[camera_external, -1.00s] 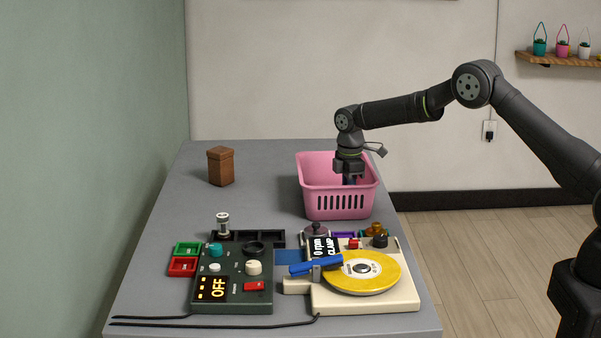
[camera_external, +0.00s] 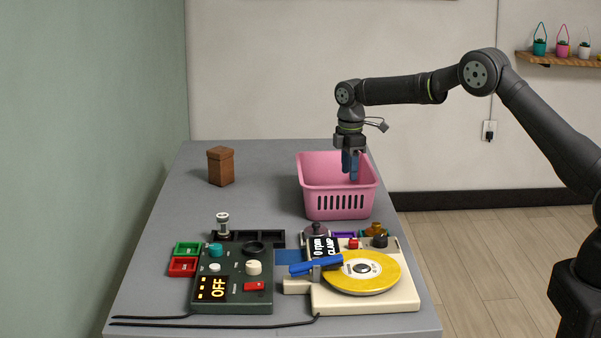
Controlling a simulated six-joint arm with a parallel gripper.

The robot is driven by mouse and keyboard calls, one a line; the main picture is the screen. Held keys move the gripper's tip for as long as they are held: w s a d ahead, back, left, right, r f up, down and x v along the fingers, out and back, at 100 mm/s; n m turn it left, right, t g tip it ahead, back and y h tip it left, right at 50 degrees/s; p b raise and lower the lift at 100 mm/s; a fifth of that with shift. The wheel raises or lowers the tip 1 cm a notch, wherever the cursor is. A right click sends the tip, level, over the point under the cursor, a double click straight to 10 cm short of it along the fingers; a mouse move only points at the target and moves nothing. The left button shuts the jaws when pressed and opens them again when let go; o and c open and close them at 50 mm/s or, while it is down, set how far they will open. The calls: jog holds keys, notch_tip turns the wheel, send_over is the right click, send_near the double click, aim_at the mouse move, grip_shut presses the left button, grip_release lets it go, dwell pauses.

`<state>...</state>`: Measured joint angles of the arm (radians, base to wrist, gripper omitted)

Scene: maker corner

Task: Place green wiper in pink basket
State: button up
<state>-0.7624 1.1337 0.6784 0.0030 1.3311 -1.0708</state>
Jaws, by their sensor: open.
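The pink basket (camera_external: 338,204) stands upright at the back right of the table, with slotted walls. My gripper (camera_external: 350,172) points down over the basket, with its fingertips at about the level of the rim or just inside the opening. It is open, and I see nothing held between its blue-grey fingers. No green wiper can be made out. The basket's floor is hidden behind its front wall.
A brown wooden box (camera_external: 221,167) stands at the back left. A dark control box (camera_external: 233,285) and a cream machine with a yellow disc (camera_external: 362,272) fill the front. Small red and green trays (camera_external: 185,258) lie at left. The table between box and basket is clear.

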notch_tip(320, 180, up, 5)
dwell(0.3)
notch_tip(320, 180, down, 13)
jog(key=shift+r, duration=2.3)
